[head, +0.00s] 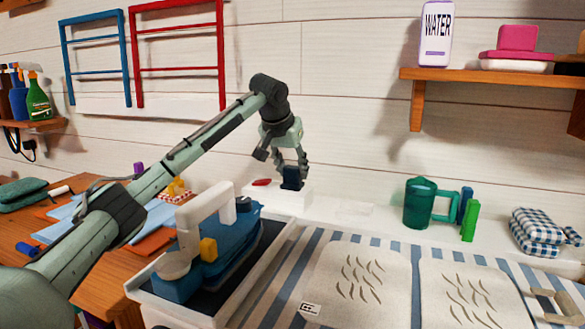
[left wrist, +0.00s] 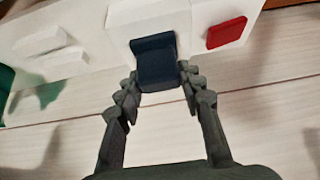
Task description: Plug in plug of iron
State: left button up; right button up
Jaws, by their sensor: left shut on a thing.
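The plug (head: 291,180) is a dark navy block at the white socket box (head: 300,199) on the white ledge along the wall. In the left wrist view the plug (left wrist: 157,64) stands against the white box (left wrist: 145,16), beside a red switch (left wrist: 227,32). How deep its pins sit is hidden. My left gripper (head: 292,174) reaches down from above and is shut on the plug, with a finger on each side. The iron (head: 215,262), blue with a pale handle, rests on a dark-lined tray at the front left. My right gripper is not in view.
A striped ironing surface (head: 275,305) with pale cloths (head: 365,285) fills the front. A green mug (head: 418,205), a green block (head: 470,221) and checked cloth (head: 545,236) stand right along the ledge. A wooden shelf (head: 480,78) juts out upper right.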

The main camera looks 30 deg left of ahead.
pick_arm(q)
jog(key=shift+f, duration=0.15)
jog(key=o, duration=1.2)
jog(key=shift+o, duration=0.2)
jog(key=v, duration=1.2)
